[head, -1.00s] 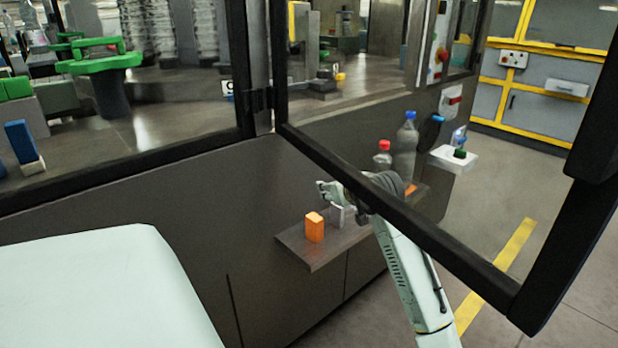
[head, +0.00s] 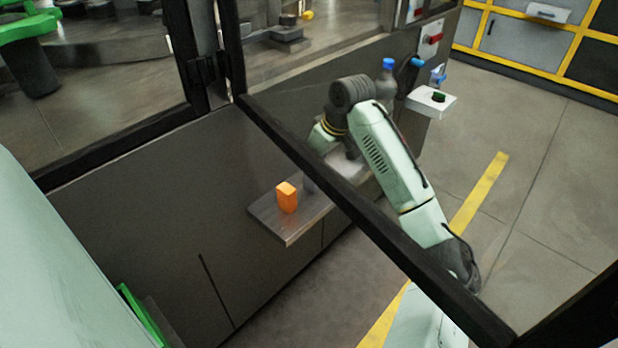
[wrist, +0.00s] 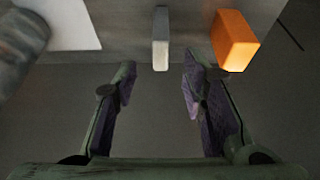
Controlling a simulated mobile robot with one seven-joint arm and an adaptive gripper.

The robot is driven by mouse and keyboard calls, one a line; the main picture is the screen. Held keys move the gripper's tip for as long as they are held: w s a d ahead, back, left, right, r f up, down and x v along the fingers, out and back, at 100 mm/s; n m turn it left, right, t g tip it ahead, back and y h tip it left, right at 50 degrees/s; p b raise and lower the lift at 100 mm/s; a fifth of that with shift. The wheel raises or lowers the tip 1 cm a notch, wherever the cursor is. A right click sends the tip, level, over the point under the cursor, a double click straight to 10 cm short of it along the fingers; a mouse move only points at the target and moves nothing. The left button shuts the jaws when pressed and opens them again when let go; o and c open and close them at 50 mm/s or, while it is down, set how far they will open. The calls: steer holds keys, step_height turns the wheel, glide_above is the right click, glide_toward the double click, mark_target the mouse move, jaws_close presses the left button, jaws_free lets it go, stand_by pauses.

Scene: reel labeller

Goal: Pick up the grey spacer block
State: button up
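The grey spacer block (wrist: 160,38) stands upright on the shelf in the wrist view, ahead of my gripper and in line with the gap between its fingers. In the head view a grey piece of it (head: 309,185) shows beside the orange block, partly behind the dark door frame. My gripper (wrist: 158,85) is open and empty, with its fingertips short of the block and apart from it. In the head view the fingers are hidden behind the door frame and my arm.
An orange block (head: 287,198) stands on the shelf (head: 285,229), close right of the grey block in the wrist view (wrist: 233,40). A bottle (wrist: 22,35) and a white surface (wrist: 65,22) are at upper left there. The door frame (head: 370,226) crosses before the shelf.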

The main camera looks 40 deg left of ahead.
mark_target(308, 185)
steer(key=shift+d+p+x, duration=0.1)
steer(key=shift+p+x, duration=0.35)
steer(key=shift+x, duration=1)
steer(key=shift+d+p+x, duration=0.15)
steer(key=shift+p+x, duration=0.25)
steer(key=shift+x, duration=1.05)
steer(key=shift+s+f, duration=0.1)
jaws_close()
